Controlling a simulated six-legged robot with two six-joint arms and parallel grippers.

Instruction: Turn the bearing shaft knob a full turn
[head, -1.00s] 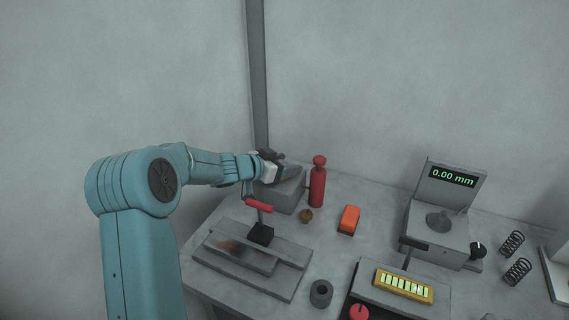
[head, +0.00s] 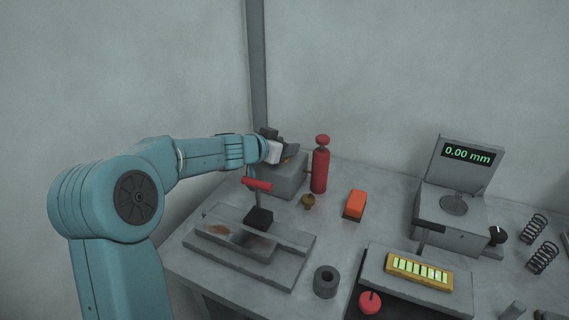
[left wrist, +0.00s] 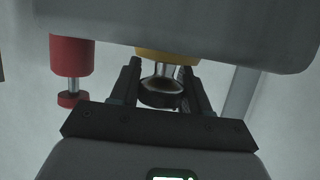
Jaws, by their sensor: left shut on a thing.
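The bearing shaft knob (left wrist: 160,96) shows in the left wrist view as a dark round end on a short metal shaft. The shaft comes out of a yellow collar (left wrist: 168,55) on a grey block. My left gripper (left wrist: 160,75) has one finger on each side of the knob and is shut on it. In the head view my left gripper (head: 286,152) is at the grey block (head: 283,183) at the back of the bench. The knob is hidden there behind the gripper and block. My right gripper is not in view.
A red bottle-shaped object (head: 320,172) stands right beside the block; it also shows in the left wrist view (left wrist: 72,58). A red-handled tool (head: 257,184) rises in front of the block. A small brass piece (head: 308,201) and an orange block (head: 355,204) lie nearby.

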